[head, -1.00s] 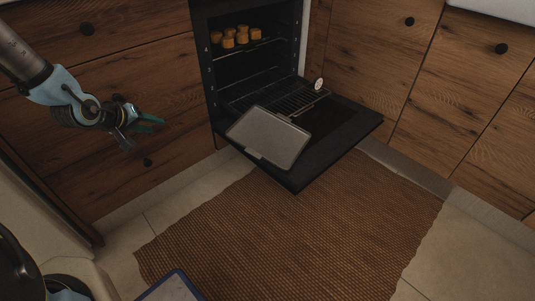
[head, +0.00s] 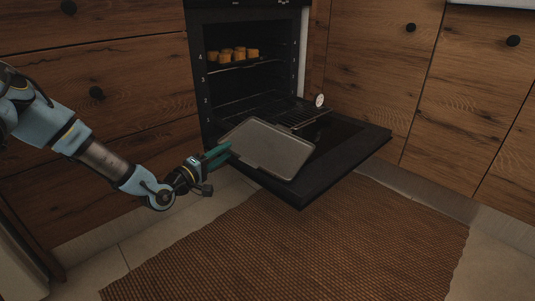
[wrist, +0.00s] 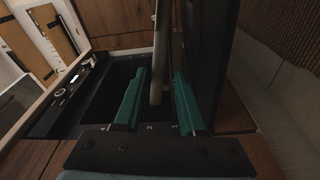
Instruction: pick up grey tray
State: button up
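The grey tray (head: 265,148) is a flat rectangular pan lying on the open oven door (head: 352,160), tilted a little, its left edge facing my arm. My gripper (head: 217,155) is at the tray's left edge in the head view, its green fingers pointing at it. In the wrist view my gripper (wrist: 158,100) is open, with a gap between the two green fingers. A thin grey edge, which looks like the tray (wrist: 158,55), shows edge-on between the fingers. I cannot tell whether either finger touches it.
The oven (head: 245,35) stands open, with several orange-brown pieces (head: 240,53) on an upper rack. A small round white dial (head: 319,100) stands by a wire rack (head: 292,117). Wooden cabinets flank the oven. A brown woven mat (head: 300,245) covers the clear floor in front.

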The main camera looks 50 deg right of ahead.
aim_at(241, 139)
jog(key=d, duration=0.1)
jog(key=d+b, duration=0.1)
jog(key=d, duration=0.1)
jog(key=shift+w+d, duration=0.25)
jog(key=shift+d, duration=0.1)
jog(key=d+b, duration=0.1)
jog(key=d, duration=0.1)
jog(key=w+d+b, duration=0.1)
jog(key=d+b, duration=0.1)
jog(key=shift+f, duration=0.1)
jog(key=shift+w+d, duration=0.15)
jog(key=shift+d, duration=0.3)
jog(key=shift+r, duration=0.2)
grip_shut()
